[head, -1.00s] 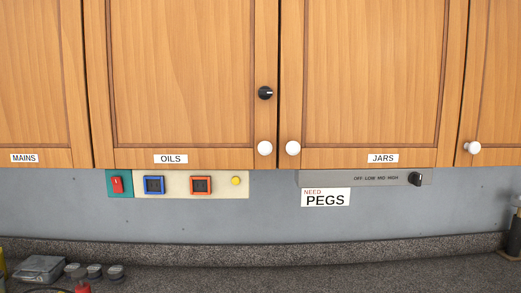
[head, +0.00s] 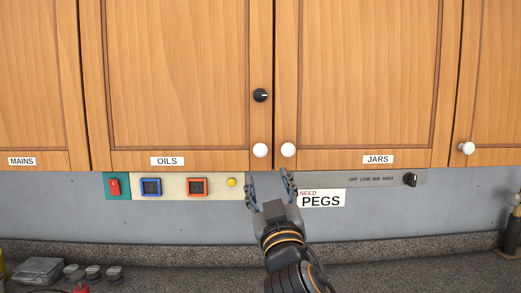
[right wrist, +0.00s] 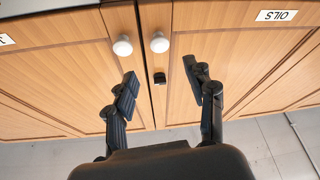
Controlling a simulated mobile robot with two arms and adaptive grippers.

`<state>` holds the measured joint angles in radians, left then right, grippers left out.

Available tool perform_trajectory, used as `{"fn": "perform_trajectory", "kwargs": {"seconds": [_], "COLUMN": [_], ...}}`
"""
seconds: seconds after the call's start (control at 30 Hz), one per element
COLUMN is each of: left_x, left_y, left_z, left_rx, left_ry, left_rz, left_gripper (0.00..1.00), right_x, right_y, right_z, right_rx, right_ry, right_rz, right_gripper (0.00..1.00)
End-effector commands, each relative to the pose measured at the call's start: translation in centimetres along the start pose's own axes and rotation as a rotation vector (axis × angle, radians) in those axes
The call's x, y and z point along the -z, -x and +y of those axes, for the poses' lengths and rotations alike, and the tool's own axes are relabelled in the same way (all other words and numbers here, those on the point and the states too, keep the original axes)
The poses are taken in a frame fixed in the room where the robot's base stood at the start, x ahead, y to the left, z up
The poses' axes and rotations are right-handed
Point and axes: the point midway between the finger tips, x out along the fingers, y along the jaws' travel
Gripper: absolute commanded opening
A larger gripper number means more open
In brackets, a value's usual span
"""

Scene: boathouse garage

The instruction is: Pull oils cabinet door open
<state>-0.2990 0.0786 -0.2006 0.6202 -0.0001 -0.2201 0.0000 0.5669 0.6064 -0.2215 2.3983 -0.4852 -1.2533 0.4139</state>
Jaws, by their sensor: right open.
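The oils cabinet door (head: 175,75) is wooden, labelled OILS, and flush with its neighbours. Its round white knob (head: 260,150) is at the lower right corner, with a black turn knob (head: 260,95) above it, its white mark pointing right. In the right wrist view, the oils knob (right wrist: 160,42) is the right one of two white knobs, and the OILS label appears upside down. My right gripper (head: 268,177) is just below the oils and jars knobs, fingers spread, empty. In the wrist view its fingers (right wrist: 160,75) are apart and hold nothing. My left gripper is not in view.
The jars door (head: 360,75) with its own white knob (head: 288,149) is close beside the oils knob. Below hang a switch panel (head: 175,187), a grey dial strip (head: 350,180) and a PEGS sign (head: 322,199). Small tins (head: 85,272) stand on the counter at left.

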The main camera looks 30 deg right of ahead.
Motion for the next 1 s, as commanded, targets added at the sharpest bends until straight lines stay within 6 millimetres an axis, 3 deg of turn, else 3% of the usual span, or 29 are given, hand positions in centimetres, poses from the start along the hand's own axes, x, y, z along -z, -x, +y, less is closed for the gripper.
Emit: {"fn": "perform_trajectory", "kwargs": {"seconds": [0.3,0.5,0.7,1.0], "left_x": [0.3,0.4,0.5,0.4], "left_y": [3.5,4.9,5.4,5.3], "left_z": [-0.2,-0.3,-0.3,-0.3], "left_rx": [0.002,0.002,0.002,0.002], "left_ry": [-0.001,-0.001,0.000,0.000], "left_rz": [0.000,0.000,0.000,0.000], "left_gripper": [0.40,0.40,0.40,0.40], "right_x": [0.3,0.2,0.0,-0.1], "right_y": [-7.1,-10.3,-11.7,-11.8], "right_z": [0.2,0.1,0.0,0.0], "right_rx": [-0.001,0.000,0.000,0.001], "right_ry": [0.004,0.003,0.001,0.001], "right_rz": [-0.004,-0.003,-0.003,-0.003], "right_gripper": [0.55,0.55,0.55,0.55]}}
